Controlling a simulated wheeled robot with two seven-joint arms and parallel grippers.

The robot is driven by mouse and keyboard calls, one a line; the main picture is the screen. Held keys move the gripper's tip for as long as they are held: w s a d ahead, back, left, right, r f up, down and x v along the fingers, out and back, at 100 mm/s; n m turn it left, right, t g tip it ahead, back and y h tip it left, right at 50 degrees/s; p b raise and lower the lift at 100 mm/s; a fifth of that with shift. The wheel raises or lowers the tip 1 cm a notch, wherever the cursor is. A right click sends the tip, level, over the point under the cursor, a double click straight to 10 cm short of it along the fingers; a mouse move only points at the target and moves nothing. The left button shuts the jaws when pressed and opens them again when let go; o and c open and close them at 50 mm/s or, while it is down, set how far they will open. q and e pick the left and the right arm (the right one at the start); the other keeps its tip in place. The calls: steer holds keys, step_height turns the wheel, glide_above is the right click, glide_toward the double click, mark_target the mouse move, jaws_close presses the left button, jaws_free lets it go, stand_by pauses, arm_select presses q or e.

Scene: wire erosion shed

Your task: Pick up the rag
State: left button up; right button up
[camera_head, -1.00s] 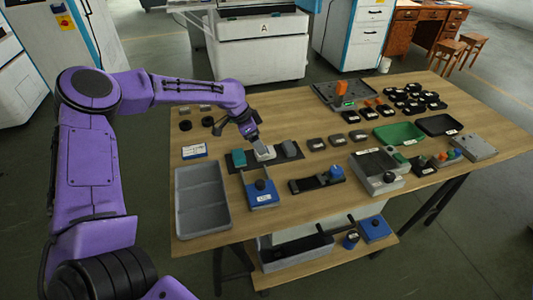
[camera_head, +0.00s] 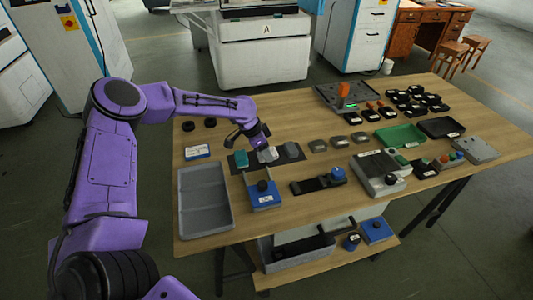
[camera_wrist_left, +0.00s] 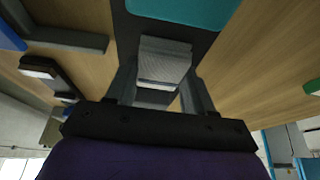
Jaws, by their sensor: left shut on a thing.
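The rag appears to be the light grey, ribbed piece (camera_head: 268,156) on the dark strip between a teal block and a dark grey block. It shows closer in the left wrist view (camera_wrist_left: 164,62), with a fine ribbed surface. My left gripper (camera_head: 265,149) reaches down onto it from above. In the left wrist view its two fingers (camera_wrist_left: 160,88) are on either side of the piece, shut on it. The piece is still at the strip; I cannot tell whether it is lifted. My right gripper is not in view.
The teal block (camera_head: 241,159) and dark grey block (camera_head: 292,150) stand close on either side. A grey divided tray (camera_head: 205,225) lies to the left. Bare wood shows at the table's front right of it.

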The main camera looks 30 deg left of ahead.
arm_select(q)
step_height(320, 180, up, 3)
steer(key=shift+w+r+b, duration=0.1)
steer(key=shift+b, duration=0.3)
steer(key=s+d+r+p, duration=0.4)
steer(key=s+r, duration=0.5)
steer(key=s, duration=0.4)
steer(key=shift+s+d+r, duration=0.25)
steer(key=shift+s+r, duration=0.05)
steer(key=shift+r, duration=0.1)
steer(key=shift+w, duration=0.1)
